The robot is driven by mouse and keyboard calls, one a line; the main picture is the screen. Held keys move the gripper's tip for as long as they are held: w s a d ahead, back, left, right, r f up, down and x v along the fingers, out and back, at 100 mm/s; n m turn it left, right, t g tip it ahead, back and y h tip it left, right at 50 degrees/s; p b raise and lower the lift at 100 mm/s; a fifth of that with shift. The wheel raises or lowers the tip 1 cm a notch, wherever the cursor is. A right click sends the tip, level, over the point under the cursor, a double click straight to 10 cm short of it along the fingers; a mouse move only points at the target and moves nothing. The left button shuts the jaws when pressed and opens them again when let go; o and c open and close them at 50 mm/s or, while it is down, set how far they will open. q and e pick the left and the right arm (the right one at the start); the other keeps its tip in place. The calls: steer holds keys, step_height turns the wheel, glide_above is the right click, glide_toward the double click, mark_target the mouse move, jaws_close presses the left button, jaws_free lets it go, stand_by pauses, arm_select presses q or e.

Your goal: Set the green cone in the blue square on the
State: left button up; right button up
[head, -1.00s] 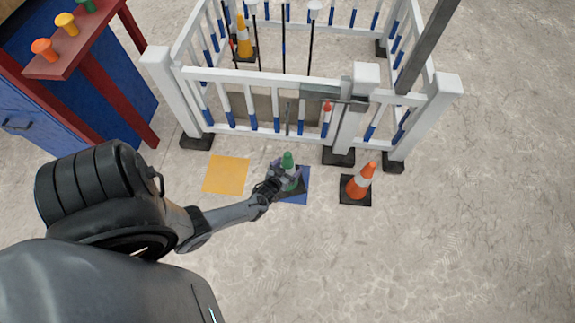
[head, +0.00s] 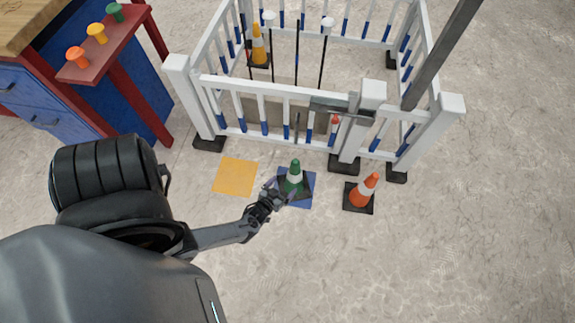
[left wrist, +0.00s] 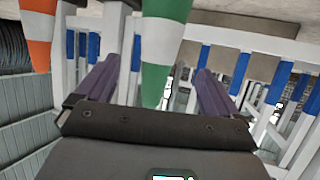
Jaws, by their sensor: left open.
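The green cone (head: 294,174) with a white band stands upright on the blue square (head: 309,188). Its dark base covers much of the square, and blue shows along the right and front edges. My left gripper (head: 277,191) is open, low at the cone's front-left side. In the left wrist view the green cone (left wrist: 157,78) appears upside down, its tip between the spread purple fingers of my left gripper (left wrist: 157,70), with gaps on both sides. My right gripper is not in view.
An orange cone (head: 364,192) stands right of the blue square. An empty yellow square (head: 235,177) lies to its left. A white and blue fence (head: 262,90) stands behind, with a yellow-orange cone (head: 259,46) inside. A red shelf (head: 110,40) holds coloured knobs. The front right floor is clear.

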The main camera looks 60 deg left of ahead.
arm_select(q)
steer(key=w+d+r+m+g+h, duration=0.1)
steer(key=w+d+r+g+h, duration=0.1)
steer(key=w+d+r, duration=0.3)
steer(key=w+d+r+m+g+h, duration=0.1)
steer(key=w+d+r+m+h, duration=0.15)
steer(key=r, duration=0.45)
steer(key=s+d+r+m+g+h, duration=0.1)
steer(key=s+d+r, duration=0.2)
steer(key=r, duration=0.3)
steer(key=s+d+r+m+g+h, duration=0.1)
steer(key=s+d+r+m+g, duration=0.1)
steer(key=s+d+r, duration=0.2)
steer(key=s+d+r+m+g+h, duration=0.1)
steer(key=s+d+r, duration=0.3)
steer(key=r, duration=0.5)
steer(key=shift+d+r+m+g, duration=0.15)
steer(key=shift+d+m+g, duration=0.1)
steer(key=shift+m+g, duration=0.2)
step_height(320, 180, up, 68)
steer(key=p, duration=6.8)
steer(key=shift+f, duration=0.2)
